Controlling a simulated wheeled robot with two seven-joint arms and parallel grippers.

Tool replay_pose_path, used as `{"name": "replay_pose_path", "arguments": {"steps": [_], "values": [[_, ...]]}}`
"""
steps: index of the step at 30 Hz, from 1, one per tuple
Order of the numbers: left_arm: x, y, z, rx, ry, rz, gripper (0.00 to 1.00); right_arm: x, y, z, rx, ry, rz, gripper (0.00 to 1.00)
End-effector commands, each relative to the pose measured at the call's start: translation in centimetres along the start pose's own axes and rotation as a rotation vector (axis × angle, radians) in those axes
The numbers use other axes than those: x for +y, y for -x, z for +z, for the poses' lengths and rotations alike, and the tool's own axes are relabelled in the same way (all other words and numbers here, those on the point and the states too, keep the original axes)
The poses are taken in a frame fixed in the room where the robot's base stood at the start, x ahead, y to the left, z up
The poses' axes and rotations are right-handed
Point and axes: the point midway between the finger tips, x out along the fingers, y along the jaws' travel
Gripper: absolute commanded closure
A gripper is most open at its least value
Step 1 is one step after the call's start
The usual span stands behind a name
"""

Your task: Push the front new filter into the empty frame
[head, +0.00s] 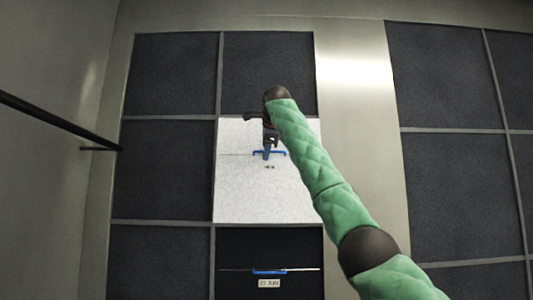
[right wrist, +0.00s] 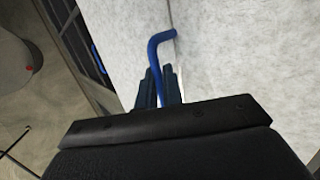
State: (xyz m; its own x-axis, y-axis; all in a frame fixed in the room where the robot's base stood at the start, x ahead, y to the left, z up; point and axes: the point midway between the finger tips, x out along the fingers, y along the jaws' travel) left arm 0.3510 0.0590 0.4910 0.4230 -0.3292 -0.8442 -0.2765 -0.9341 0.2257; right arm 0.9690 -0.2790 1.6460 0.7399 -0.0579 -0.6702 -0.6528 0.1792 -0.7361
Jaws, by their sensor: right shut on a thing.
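The new filter is a white square panel (head: 240,195) with a blue handle (head: 281,153). In the head view it covers the middle-row cell of a dark grid, beneath my green right arm. My right gripper (head: 268,154) is shut on the handle. The right wrist view shows the bent blue handle (right wrist: 158,45) between the fingers (right wrist: 159,90), against the white filter face (right wrist: 245,60). The head view does not show how deep the filter sits in its frame. My left gripper is out of view.
Dark filter panels (head: 170,170) surround the white one. Below it is a dark cell with a blue handle (head: 270,271) and a "21 JUN" label (head: 269,283). A pale metal post (head: 355,90) stands right. A black rail (head: 55,119) runs along the left wall.

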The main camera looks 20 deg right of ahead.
Motion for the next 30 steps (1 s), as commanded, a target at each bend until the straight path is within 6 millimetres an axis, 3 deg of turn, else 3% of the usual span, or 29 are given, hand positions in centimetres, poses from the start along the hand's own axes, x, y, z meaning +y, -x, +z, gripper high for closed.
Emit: {"name": "replay_pose_path", "arguments": {"steps": [30], "values": [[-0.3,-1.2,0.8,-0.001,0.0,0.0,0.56,-0.1,0.1,0.0,0.001,0.013,-0.083,1.0]]}}
